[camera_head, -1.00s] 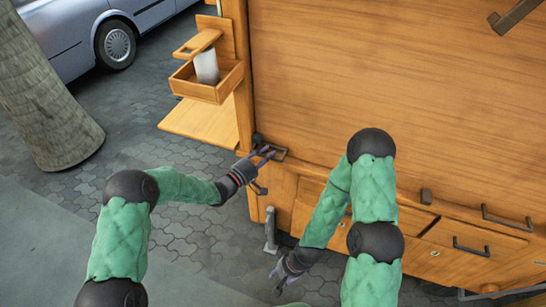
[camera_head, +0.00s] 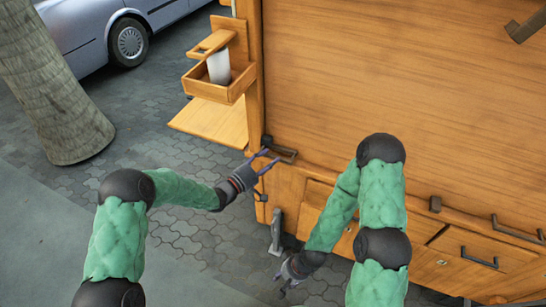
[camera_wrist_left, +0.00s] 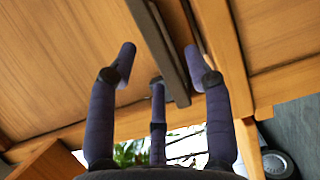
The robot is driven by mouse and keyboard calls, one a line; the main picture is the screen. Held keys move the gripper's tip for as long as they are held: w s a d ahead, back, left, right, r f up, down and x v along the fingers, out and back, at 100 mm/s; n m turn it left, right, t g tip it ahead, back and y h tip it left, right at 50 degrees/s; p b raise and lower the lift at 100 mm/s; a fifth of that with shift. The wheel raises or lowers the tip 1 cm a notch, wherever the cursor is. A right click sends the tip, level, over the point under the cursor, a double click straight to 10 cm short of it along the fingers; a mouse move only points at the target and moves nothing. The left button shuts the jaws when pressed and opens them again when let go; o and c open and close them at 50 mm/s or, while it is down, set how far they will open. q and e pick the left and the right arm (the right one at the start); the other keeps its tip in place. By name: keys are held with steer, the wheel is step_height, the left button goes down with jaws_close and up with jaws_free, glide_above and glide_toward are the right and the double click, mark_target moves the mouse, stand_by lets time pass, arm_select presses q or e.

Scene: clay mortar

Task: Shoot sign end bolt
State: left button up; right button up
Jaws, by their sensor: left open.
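A dark metal bolt (camera_head: 282,151) with a bar-like handle sits at the lower left corner of the large wooden panel (camera_head: 400,90). My left gripper (camera_head: 269,161) is open, with its fingers spread just below and left of the bolt. In the left wrist view, a dark bar (camera_wrist_left: 160,45), apparently the bolt, runs between the spread fingers (camera_wrist_left: 160,70). The fingers do not look closed on it; whether any finger touches it I cannot tell. My right gripper (camera_head: 284,279) hangs low in front of the cart, its fingers apart and empty.
A wooden side box (camera_head: 215,85) with a white cup (camera_head: 218,66) and a small shelf (camera_head: 212,122) project left of the panel. Drawers with dark handles (camera_head: 479,258) lie lower right. A tree trunk (camera_head: 55,95) and car (camera_head: 110,30) stand left. Paving between is clear.

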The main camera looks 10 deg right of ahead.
arm_select(q)
steer(key=v, duration=0.9)
steer(key=s+a+f+g+y, duration=0.1)
steer(key=s+a+f+y, duration=0.25)
steer(key=f, duration=0.45)
steer(key=s+a+f+g+y, duration=0.1)
steer(key=s+a+f+y, duration=0.3)
steer(key=f, duration=0.4)
steer(key=s+a+f+m+g+y, duration=0.1)
steer(key=s+a+f+m+g, duration=0.1)
steer(key=s, duration=0.8)
steer(key=s+a+f+m+g+y, duration=0.2)
steer(key=s+f+g, duration=0.3)
steer(key=s, duration=0.5)
steer(key=shift+s+a+f+g, duration=0.35)
steer(key=shift+a+f, duration=0.25)
steer(key=shift+f, duration=0.15)
steer(key=shift+w+y, duration=0.1)
steer(key=shift+y, duration=0.15)
